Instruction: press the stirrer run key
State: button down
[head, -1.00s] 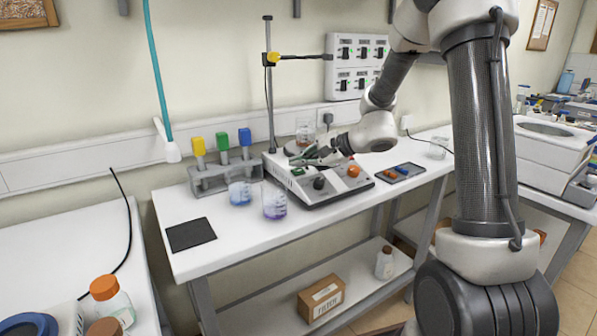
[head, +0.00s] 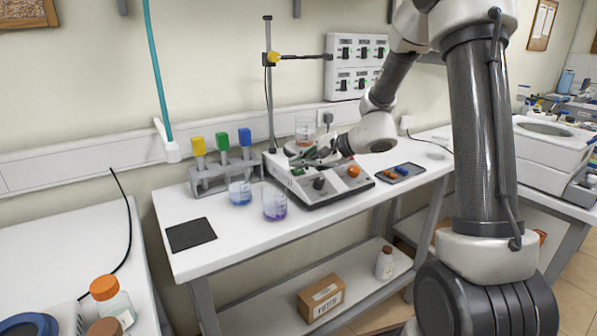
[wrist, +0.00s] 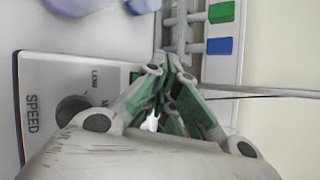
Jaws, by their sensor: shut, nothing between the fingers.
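The stirrer (head: 335,193) is a white-and-dark box on the bench with a black knob (head: 319,183) and an orange knob (head: 353,171) on its front panel. My gripper (head: 297,161) is low over the panel's left part, its fingers together and empty. In the wrist view the gripper (wrist: 176,62) points toward the panel's edge, beside the black speed knob (wrist: 73,109). A small green patch (wrist: 134,77) shows beside a finger; it may be the run key, mostly hidden. I cannot tell whether the fingertips touch the panel.
A beaker (head: 305,128) stands behind my gripper at the stirrer. A blue beaker (head: 240,193) and a purple beaker (head: 274,204) stand to the left, before a rack (head: 205,182) with coloured-topped items. A metal rod (head: 269,90) rises behind. A dark mat (head: 190,235) lies front left.

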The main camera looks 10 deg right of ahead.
jog(key=shift+w+f, duration=0.1)
jog(key=shift+f, duration=0.2)
jog(key=shift+w+a+f, duration=0.1)
jog(key=shift+w+f, duration=0.05)
jog(key=shift+f, duration=0.25)
dwell(0.6)
jog(key=shift+r, duration=0.15)
jog(key=shift+s+r, duration=0.3)
jog(key=shift+r, duration=0.35)
jog(key=r, duration=0.1)
jog(key=s+r, duration=0.1)
jog(key=r, duration=0.2)
jog(key=shift+s+d+r, duration=0.3)
jog(key=shift+d+r, duration=0.05)
dwell(0.7)
